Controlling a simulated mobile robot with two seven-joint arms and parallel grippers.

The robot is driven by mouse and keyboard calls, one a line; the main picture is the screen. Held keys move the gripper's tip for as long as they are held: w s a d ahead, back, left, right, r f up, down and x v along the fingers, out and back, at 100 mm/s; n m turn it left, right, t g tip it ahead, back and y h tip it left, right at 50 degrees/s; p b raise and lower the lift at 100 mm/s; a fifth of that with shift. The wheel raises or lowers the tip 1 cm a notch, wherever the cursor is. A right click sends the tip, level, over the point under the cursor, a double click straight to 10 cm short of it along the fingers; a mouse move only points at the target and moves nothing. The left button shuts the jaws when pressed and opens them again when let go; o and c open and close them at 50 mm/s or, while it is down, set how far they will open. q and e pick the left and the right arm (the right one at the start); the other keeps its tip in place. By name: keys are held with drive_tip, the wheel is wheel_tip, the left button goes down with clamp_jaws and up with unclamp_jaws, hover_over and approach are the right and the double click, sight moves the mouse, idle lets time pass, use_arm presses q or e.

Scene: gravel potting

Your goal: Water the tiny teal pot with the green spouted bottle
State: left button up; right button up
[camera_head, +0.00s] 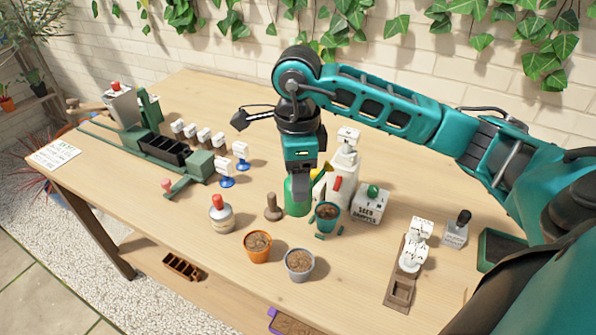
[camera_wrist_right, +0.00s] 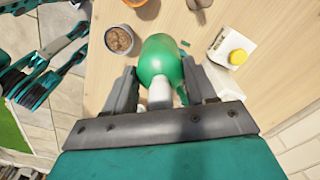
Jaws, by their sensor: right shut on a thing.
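The green bottle (camera_head: 296,197) is near the table's middle, and looks upright in the head view. My right gripper (camera_head: 300,178) is shut on its upper part from above. In the wrist view the green bottle (camera_wrist_right: 161,58) sits between the two fingers (camera_wrist_right: 160,88). I cannot tell whether its base touches the table. A yellow piece beside the gripper in the head view may be its spout. The tiny teal pot (camera_head: 327,218), filled with brown soil, is just right of the bottle and close to it; the wrist view mostly hides it. My left gripper is not seen.
An orange pot (camera_head: 258,246) and a grey pot (camera_head: 299,264) stand in front. A red-capped bottle (camera_head: 221,214) and a brown wooden tool (camera_head: 273,208) are to the left. The front-left tabletop is clear.

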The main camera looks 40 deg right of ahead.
drive_tip(key=shift+d+f+y, duration=0.15)
drive_tip(key=shift+d+y, duration=0.05)
drive_tip(key=shift+y, duration=0.1)
drive_tip(key=shift+s+d+f+y, duration=0.1)
drive_tip(key=shift+d+f+y, duration=0.25)
drive_tip(key=shift+y, duration=0.45)
drive_tip(key=y+b, duration=0.1)
drive_tip(key=f+y+b, duration=0.1)
drive_tip(key=shift+d+b, duration=0.25)
drive_tip(key=shift+b, duration=0.1)
drive_tip(key=shift+d+y+b, duration=0.1)
drive_tip(key=shift+y+b, duration=0.3)
drive_tip(key=shift+y, duration=0.3)
drive_tip(key=shift+r, duration=0.1)
